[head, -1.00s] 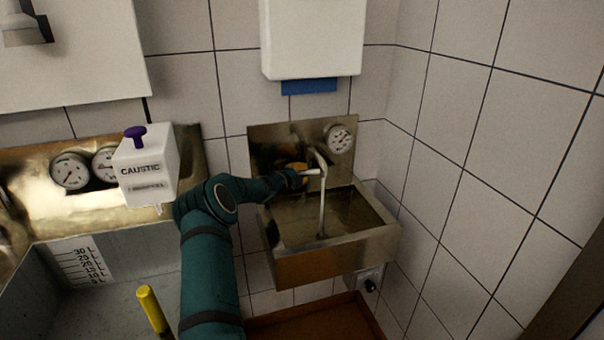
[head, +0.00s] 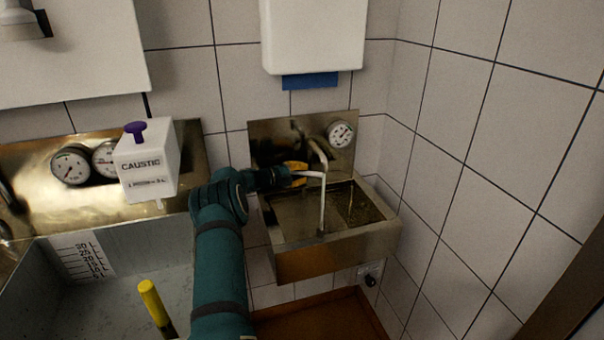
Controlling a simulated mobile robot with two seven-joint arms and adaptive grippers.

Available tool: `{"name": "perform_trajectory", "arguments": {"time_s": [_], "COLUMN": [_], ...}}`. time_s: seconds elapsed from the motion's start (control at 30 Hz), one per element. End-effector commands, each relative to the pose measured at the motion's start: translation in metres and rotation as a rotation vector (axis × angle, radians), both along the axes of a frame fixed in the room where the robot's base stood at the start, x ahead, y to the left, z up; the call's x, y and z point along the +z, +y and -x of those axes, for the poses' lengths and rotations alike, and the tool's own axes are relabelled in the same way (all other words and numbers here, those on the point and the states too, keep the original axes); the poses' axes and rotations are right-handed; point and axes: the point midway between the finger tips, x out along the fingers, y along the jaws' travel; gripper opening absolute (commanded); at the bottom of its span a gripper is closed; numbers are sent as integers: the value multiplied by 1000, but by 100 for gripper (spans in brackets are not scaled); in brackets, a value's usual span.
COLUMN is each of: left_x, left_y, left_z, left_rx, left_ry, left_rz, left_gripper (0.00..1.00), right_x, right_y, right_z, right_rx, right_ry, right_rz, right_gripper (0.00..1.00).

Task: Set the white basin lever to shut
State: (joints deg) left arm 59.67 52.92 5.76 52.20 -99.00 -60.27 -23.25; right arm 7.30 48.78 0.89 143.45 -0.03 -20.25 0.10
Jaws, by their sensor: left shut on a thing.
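The metal wall basin (head: 338,240) hangs in the corner, with a tap (head: 317,150) rising against its back plate. A thin white lever (head: 312,174) points left from near the tap, roughly level. My left gripper (head: 298,173), with yellow fingers, reaches in from the left over the basin and is shut on the lever's left end. A pale vertical streak (head: 322,207) runs from under the tap down into the basin; I cannot tell for sure whether it is water. The fingers partly hide the lever's end. My right gripper is not in view.
A round gauge (head: 341,134) sits on the basin's back plate. A white dispenser (head: 314,35) hangs above. At left are a white caustic box (head: 147,162) with a purple knob, a deep grey vat (head: 115,290) and a yellow handle (head: 150,300). Tiled wall closes the right side.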

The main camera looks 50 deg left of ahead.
Motion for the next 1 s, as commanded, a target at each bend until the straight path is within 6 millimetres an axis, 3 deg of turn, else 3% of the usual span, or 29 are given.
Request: {"name": "perform_trajectory", "arguments": {"time_s": [0.17,0.2,0.23,0.67,1.0], "left_x": [-1,-1,-1,0,9], "left_y": [-2,-2,-2,1,12], "left_z": [-1,-1,-1,7,68], "left_rx": [-5,-5,-4,0,2], "left_ry": [0,0,0,1,2], "left_rz": [3,3,3,2,1], "left_gripper": [0,20,31,32,32], "right_x": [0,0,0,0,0], "right_y": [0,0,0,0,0], "right_z": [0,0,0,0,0], "right_rx": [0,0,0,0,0], "right_ry": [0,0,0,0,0], "right_rz": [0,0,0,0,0], "right_gripper": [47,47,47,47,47]}}
